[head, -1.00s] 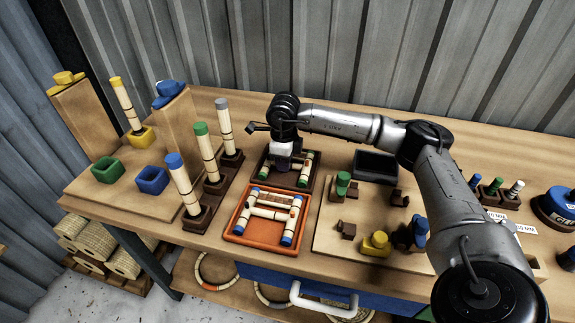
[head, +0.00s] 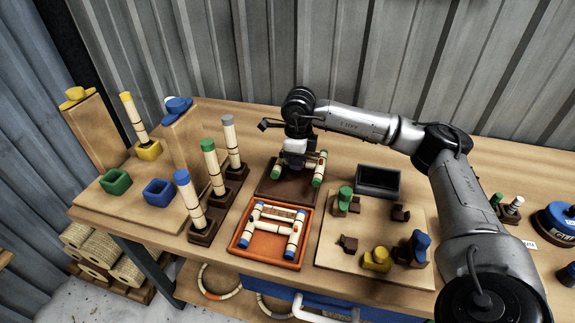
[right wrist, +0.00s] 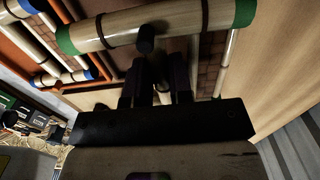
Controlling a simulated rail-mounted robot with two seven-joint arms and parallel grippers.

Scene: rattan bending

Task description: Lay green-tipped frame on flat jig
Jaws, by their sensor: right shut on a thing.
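The green-tipped frame (head: 318,170) is made of pale canes with dark bands and green ends. My right gripper (head: 294,160) is shut on it and holds it over the dark brown tray (head: 268,186), apparently a little above the tray floor. In the right wrist view, a green-ended cane (right wrist: 185,22) of the frame runs across the top, just beyond the gripper fingers (right wrist: 160,78). The arm hides part of the frame in the head view. A flat wooden jig board (head: 335,257) with green, yellow and blue blocks lies at the right. My left gripper is out of view.
An orange tray (head: 238,250) with a blue-tipped frame (head: 293,238) stands in front of the brown tray. A black bin (head: 378,181) is behind the jig board. Upright canes with blue, green (head: 213,165) and grey tips stand to the left.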

